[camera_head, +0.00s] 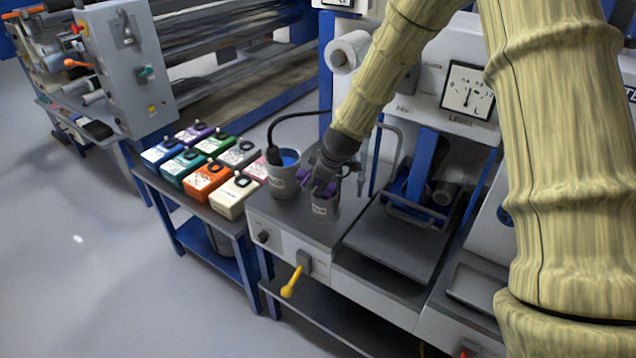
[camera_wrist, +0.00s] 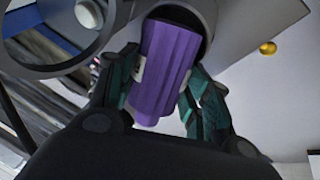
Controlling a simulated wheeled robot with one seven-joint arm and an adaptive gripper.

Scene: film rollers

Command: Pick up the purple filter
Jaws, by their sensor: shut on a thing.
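The purple filter (camera_wrist: 160,65) is a ridged block with a pale label, between the two green fingers of my gripper (camera_wrist: 162,72) in the wrist view. My gripper is shut on it. Its far end lies at the round dark mouth of a cup; I cannot tell whether it is inside or just in front. In the head view my gripper (camera_head: 322,186) is over a small grey labelled cup (camera_head: 325,208) on the machine's top. Only a bit of purple (camera_head: 304,175) shows there, beside the dark fingers.
A larger grey cup (camera_head: 283,183) with blue inside and a black cable stands just left of my gripper. Several coloured boxes (camera_head: 207,180) sit on a blue-legged side table. A machine with a dial (camera_head: 467,88) and a dark plate (camera_head: 395,243) is to the right.

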